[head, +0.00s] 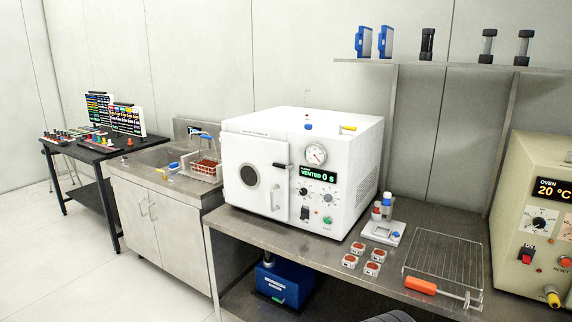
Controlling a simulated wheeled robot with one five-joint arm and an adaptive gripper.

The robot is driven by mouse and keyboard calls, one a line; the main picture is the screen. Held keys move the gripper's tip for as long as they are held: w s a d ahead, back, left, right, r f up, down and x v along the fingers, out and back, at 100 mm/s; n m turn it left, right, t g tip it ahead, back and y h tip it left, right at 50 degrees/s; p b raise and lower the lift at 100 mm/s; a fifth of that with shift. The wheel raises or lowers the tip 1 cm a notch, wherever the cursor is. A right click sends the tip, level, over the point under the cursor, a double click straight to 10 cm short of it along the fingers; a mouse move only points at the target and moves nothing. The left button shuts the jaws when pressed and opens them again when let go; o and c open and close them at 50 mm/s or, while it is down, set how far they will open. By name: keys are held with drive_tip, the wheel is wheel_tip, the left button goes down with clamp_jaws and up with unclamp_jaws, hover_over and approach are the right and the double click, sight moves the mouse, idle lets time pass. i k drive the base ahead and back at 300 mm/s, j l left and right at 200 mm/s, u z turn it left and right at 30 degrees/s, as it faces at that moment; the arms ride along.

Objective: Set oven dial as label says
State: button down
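The beige oven (517,200) stands at the far right and is cut off by the picture's right edge. Its display (553,189) reads "OVEN 20 °C". Below the display is the dial (539,222), a dark knob on a white scale plate; its exact setting is too small to read. A red switch (526,255) marked ON is at lower left of the panel, and a red button marked RESET (565,264) is to its right. I cannot make out a label giving a dial setting. My gripper is not in view.
A white plasma chamber (350,130) reading "VENTED 0 s" stands on the steel bench (290,238). A wire rack (445,258), an orange-handled tool (421,285) and several small square parts (362,248) lie before the oven. A shelf (450,66) hangs above. The floor at left is clear.

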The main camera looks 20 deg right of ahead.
sight(538, 223)
drive_tip(key=z, duration=2.4)
